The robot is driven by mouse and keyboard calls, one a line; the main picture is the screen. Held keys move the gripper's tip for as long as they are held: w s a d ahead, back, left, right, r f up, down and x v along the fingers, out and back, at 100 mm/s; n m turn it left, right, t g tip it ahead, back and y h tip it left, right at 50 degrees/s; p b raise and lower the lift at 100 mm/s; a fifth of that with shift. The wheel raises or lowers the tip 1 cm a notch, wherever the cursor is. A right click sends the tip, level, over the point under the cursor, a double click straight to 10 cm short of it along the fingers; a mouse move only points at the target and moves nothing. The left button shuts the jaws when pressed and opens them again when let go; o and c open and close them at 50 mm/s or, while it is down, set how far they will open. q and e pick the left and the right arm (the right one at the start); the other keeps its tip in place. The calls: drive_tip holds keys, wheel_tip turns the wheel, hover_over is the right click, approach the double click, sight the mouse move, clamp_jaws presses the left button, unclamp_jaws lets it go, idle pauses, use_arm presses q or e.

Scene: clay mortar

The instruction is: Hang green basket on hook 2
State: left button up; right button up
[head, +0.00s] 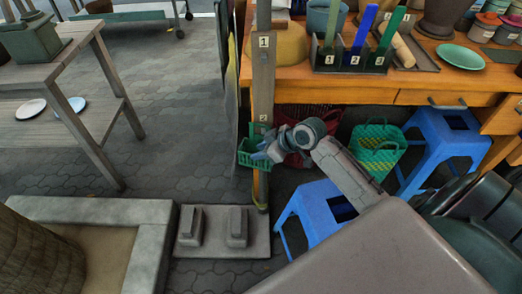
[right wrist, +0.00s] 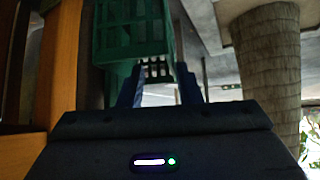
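The green basket (head: 247,153) is at the wooden post (head: 263,80), just below the label 2 (head: 263,118). Hook 2 itself is too small to make out, so I cannot tell whether the basket hangs on it. My right gripper (head: 262,156) is right beside the basket and covers part of it. In the right wrist view the basket (right wrist: 112,32) is close ahead of the fingers of my right gripper (right wrist: 158,76). The fingers stand apart, with background showing between them; contact with the basket is unclear. My left gripper is not in view.
An orange workbench (head: 360,85) with pots and numbered tool holders stands behind. A green woven basket (head: 377,148) and blue stools (head: 440,140) are under or by it. Open paving is at left.

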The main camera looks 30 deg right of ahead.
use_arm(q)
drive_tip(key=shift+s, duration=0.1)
use_arm(e)
drive_tip(key=shift+s+a+r, duration=0.1)
drive_tip(key=shift+a, duration=0.05)
drive_tip(key=shift+s, duration=0.1)
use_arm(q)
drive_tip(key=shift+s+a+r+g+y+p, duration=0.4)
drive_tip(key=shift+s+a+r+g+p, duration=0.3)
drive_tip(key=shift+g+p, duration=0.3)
use_arm(e)
drive_tip(key=v, duration=1)
drive_tip(key=shift+s+r, duration=0.2)
drive_tip(key=shift+r, duration=0.05)
